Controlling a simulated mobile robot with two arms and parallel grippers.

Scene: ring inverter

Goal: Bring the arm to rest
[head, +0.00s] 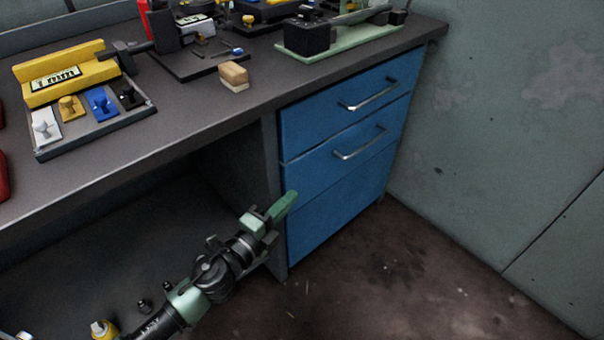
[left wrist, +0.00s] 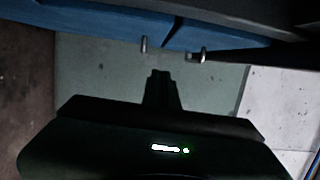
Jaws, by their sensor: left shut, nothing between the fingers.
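My left gripper (head: 284,206) is in the lower middle of the head view, below the worktop level. It is in front of the blue drawer unit (head: 335,215), near its lower left edge. It is shut and empty. In the left wrist view, the gripper (left wrist: 161,78) shows as a dark shape in the middle, with the drawer handles (left wrist: 203,56) beyond it. My right gripper is in neither view.
The dark workbench (head: 190,112) holds a grey tray (head: 98,130) with coloured pieces, a yellow "1 mm" block (head: 68,75), a tan block (head: 234,76) and a green-based device (head: 335,40). The floor (head: 430,275) at right is clear, bounded by a grey wall (head: 510,110).

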